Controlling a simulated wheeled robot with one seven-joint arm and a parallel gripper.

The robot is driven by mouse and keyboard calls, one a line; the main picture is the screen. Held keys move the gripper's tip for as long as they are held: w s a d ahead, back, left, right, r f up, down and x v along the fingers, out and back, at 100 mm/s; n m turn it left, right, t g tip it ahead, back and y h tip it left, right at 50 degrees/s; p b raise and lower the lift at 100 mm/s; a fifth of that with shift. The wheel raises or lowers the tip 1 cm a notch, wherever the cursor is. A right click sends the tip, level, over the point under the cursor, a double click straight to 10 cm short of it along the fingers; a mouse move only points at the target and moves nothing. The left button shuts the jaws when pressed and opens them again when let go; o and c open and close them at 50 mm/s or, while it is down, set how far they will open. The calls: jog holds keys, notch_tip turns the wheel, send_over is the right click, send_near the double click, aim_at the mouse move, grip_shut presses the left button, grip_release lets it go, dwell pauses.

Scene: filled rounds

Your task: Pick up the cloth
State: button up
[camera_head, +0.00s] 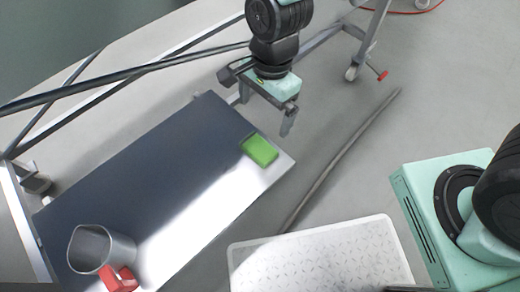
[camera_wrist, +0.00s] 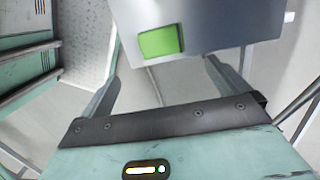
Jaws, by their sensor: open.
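The cloth looks like a small green folded block (camera_head: 259,150) lying flat near the right end of a dark grey shelf (camera_head: 150,170). In the wrist view the green cloth (camera_wrist: 160,42) shows ahead of my gripper, near the shelf's edge. My gripper (camera_head: 266,110) is open and empty. It hangs above and just beyond the shelf's far right corner, a little up from the cloth in the head view. In the wrist view my gripper's two fingers (camera_wrist: 163,75) stand wide apart, with the cloth seen between them but farther off, not touching.
A grey metal cylindrical container (camera_head: 118,247) stands at the shelf's near left end, with a red object (camera_head: 118,279) beside it. Metal frame bars (camera_head: 150,68) run behind the shelf. A dark cable or hose (camera_head: 340,155) lies on the floor. The shelf's middle is clear.

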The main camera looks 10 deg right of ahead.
jog(key=b, duration=0.3)
send_over(259, 147)
jog(key=f, duration=0.8)
jog(key=shift+d+f, duration=0.2)
jog(key=shift+d, duration=0.05)
jog(key=f+b, duration=0.1)
jog(key=f, duration=0.1)
jog(key=f+b, duration=0.2)
jog(key=f, duration=0.1)
jog(key=shift+w+a+f, duration=0.1)
jog(key=shift+a+f, duration=0.05)
jog(key=shift+a, duration=0.05)
jog(key=c, duration=0.9)
jog(key=shift+r, duration=0.2)
notch_tip(259, 147, up, 10)
jog(key=p, duration=0.4)
jog(key=shift+f+p, duration=0.1)
jog(key=shift+p, duration=0.2)
